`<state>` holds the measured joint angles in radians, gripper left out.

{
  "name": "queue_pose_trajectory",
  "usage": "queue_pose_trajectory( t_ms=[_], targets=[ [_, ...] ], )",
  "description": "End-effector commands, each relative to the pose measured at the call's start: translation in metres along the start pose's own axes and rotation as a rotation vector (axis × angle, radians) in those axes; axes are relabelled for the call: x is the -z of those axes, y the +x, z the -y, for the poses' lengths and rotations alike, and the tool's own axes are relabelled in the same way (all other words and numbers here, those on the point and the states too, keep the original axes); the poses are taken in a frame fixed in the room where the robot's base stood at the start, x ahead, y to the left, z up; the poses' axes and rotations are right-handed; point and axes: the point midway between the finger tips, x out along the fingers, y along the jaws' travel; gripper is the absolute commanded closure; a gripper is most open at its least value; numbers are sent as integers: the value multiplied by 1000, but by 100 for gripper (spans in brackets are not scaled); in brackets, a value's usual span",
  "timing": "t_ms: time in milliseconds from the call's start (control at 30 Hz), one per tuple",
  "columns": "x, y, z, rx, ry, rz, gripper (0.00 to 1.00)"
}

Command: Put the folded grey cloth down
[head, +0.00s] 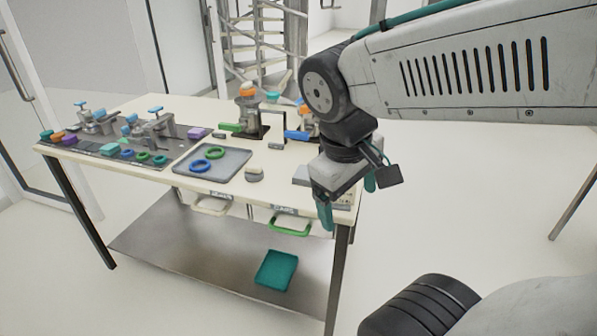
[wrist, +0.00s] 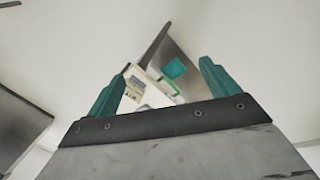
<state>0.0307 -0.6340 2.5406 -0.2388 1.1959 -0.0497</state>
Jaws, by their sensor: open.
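My gripper (head: 347,200) is at the front right corner of the workbench (head: 130,111). Its two teal fingers are apart, and I see nothing between them in the wrist view (wrist: 162,76). I cannot clearly make out a folded grey cloth. A small rounded grey item (head: 254,174) lies on the bench near the front edge, left of my gripper and apart from it; I cannot tell what it is. A pale grey piece (head: 300,176) shows just left of my gripper, partly hidden by it.
A grey tray (head: 228,171) holds a blue ring and a green ring. Clamps and rings stand on a dark mat at the left.

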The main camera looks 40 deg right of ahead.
Motion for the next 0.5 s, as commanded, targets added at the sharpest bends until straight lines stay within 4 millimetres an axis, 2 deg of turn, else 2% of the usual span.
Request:
queue_pose_trajectory(
  t_ms=[100,167,300,400,500],
  targets=[
    [27,21,-43,-215,-187,104,13],
    [45,29,-65,-331,-308,154,13],
    [96,48,-106,-572,-621,262,13],
    [140,66,-125,-718,-870,331,13],
    [186,91,-132,-841,-1140,388,13]
  ],
)
